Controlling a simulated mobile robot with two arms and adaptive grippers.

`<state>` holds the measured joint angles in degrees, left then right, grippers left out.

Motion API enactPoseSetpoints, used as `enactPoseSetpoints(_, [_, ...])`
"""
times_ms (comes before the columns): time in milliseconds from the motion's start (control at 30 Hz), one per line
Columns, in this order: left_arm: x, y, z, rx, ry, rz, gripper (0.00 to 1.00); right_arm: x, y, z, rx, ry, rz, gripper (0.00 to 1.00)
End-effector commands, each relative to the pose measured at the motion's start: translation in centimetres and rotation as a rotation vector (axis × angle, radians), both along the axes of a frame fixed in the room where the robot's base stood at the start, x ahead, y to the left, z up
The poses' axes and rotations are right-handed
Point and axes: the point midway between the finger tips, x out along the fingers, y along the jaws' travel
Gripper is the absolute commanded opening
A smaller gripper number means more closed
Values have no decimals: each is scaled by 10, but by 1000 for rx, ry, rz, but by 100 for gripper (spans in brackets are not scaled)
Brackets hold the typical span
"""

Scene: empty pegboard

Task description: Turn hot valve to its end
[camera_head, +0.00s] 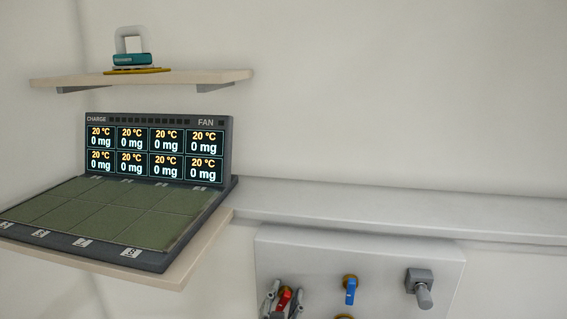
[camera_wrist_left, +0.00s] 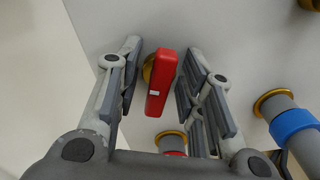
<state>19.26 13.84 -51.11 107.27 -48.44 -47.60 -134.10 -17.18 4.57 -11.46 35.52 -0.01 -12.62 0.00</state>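The hot valve is a red lever handle (camera_wrist_left: 162,84) on a brass mount, in the middle of the left wrist view. In the head view the red handle (camera_head: 284,299) shows low on the grey wall panel (camera_head: 330,252). My left gripper (camera_wrist_left: 160,65) is open, with one finger on each side of the red handle. Gaps show between the handle and both fingers. In the head view my left gripper (camera_head: 283,297) is small at the panel's lower left. My right gripper is in neither view.
A blue valve handle (camera_head: 350,291) and a grey knob (camera_head: 420,288) sit to the right on the panel. A ledge (camera_head: 400,205) runs above it. A device with screens (camera_head: 158,150) stands on a shelf at left. Pipes with brass collars (camera_wrist_left: 273,100) lie right of the gripper.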

Motion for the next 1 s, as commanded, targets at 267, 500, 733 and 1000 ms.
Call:
enactPoseSetpoints(267, [0,0,0,0,0,0,14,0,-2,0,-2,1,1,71])
enactPoseSetpoints(500, [0,0,1,13,-2,0,12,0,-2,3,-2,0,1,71])
enactPoseSetpoints(733, [0,0,2,73,-14,0,12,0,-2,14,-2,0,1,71])
enactPoseSetpoints(1000, [0,0,2,141,-28,0,12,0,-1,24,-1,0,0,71])
